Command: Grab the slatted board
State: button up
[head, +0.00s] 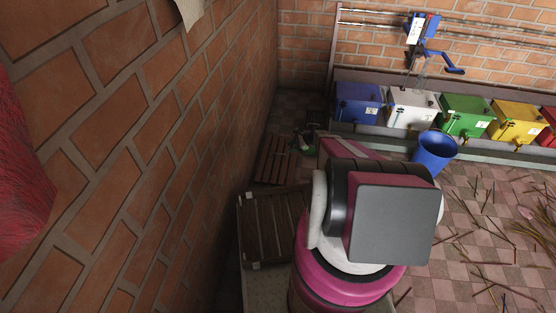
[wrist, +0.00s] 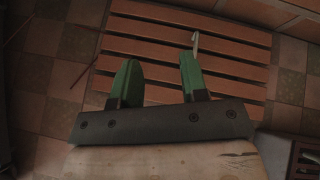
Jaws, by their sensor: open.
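The slatted board (head: 274,160) lies on the floor beside the brick wall, toward the back corner in the head view. In the wrist view the slatted board (wrist: 150,48) has several parallel reddish-brown slats with dark gaps and fills the middle. My gripper (wrist: 158,74) is open, with its two green fingers apart and pointing over the slats. Nothing shows between them. In the head view my gripper (head: 304,144) is small and dark, at the board's right side. My arm hides part of that area. I cannot tell whether the fingers touch the board.
A dark slatted crate-like piece (head: 270,228) is nearer along the wall. A blue bucket (head: 434,150) stands right of my arm. Coloured boxes (head: 410,108) line the back wall under a blue crank device (head: 424,40). Sticks litter the tiled floor (head: 480,240) at right.

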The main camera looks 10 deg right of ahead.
jog(key=w+d+f+m+t+y, duration=0.1)
jog(key=w+d+f+m, duration=0.1)
jog(key=f, duration=0.3)
jog(key=w+d+f+m+t+y, duration=0.1)
jog(key=w+d+f+m, duration=0.2)
jog(key=f, duration=0.2)
send_over(288, 159)
jog(key=shift+f, duration=0.8)
jog(key=shift+w+x, duration=0.15)
jog(key=shift+x, duration=1.15)
jog(key=shift+w+x, duration=0.15)
jog(key=shift+x, duration=1.15)
jog(key=shift+d+r, duration=0.1)
grip_shut()
jog(key=shift+r, duration=0.1)
